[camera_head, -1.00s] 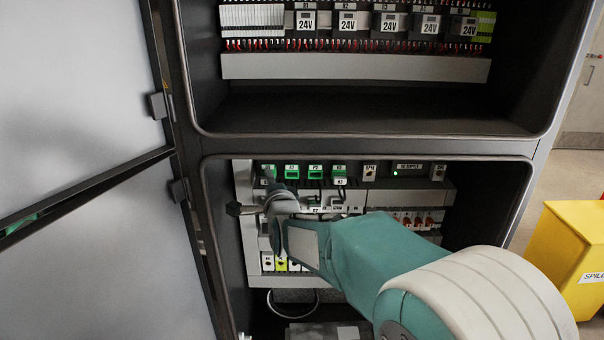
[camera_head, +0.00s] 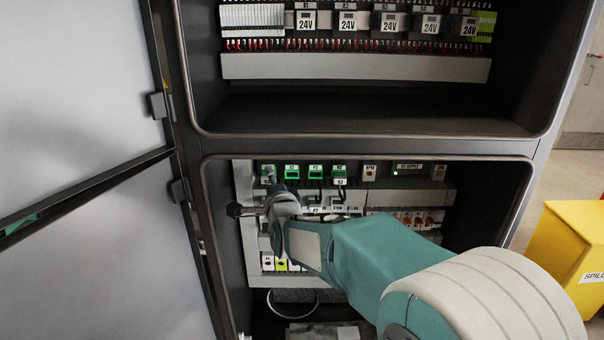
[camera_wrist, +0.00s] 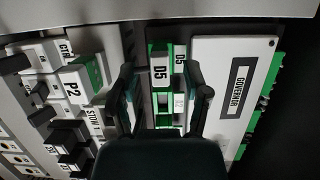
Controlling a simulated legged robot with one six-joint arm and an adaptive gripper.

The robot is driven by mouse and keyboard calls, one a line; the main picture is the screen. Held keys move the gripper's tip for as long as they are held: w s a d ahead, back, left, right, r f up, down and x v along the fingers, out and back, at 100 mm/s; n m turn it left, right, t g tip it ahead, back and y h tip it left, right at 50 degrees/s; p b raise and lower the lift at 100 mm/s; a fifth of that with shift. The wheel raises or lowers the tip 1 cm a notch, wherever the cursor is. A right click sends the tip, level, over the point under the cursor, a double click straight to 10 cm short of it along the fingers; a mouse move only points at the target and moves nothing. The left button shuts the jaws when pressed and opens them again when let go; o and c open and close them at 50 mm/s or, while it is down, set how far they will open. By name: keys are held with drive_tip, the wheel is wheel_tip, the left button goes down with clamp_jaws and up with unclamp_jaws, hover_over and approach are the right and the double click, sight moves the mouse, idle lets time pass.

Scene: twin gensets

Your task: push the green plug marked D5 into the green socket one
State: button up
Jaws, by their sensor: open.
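In the wrist view, my gripper (camera_wrist: 161,92) is open. Its two dark fingers stand on either side of a white-faced block marked D5 (camera_wrist: 159,74), with green parts (camera_wrist: 164,120) below it. A second, smaller D5 label (camera_wrist: 180,66) is just right of it on a green strip. I cannot tell whether the fingers touch the block, or how far the plug sits in its socket. In the head view, my gripper (camera_head: 266,209) is at the left of the lower cabinet bay. A row of green sockets (camera_head: 292,171) is above it; which is socket one is unclear.
In the wrist view, a P2 block (camera_wrist: 76,86) is on the left and a white GOVERNOR module (camera_wrist: 236,82) is close on the right. The cabinet's left wall (camera_head: 222,235) and open door (camera_head: 110,250) are near my gripper. A yellow bin (camera_head: 572,250) stands at the right.

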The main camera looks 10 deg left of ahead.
drive_tip(key=v, duration=1.1)
drive_tip(key=s+d+f+n+g+h, duration=0.1)
drive_tip(key=s+d+n+g+h, duration=0.15)
drive_tip(key=d, duration=0.75)
drive_tip(key=s+d+n+g+h, duration=0.2)
drive_tip(key=s+d+n+h, duration=0.15)
drive_tip(key=d, duration=0.65)
drive_tip(key=s+d+f+n+g+h, duration=0.1)
drive_tip(key=s+d+f+n+g, duration=0.1)
drive_tip(key=s+d, duration=0.4)
drive_tip(key=s+d+f+n+g+h, duration=0.2)
drive_tip(key=s+d, duration=0.5)
drive_tip(key=s, duration=0.4)
drive_tip(key=shift+f+n+g, duration=0.45)
drive_tip(key=shift+n+g, duration=0.2)
drive_tip(key=shift+n, duration=0.25)
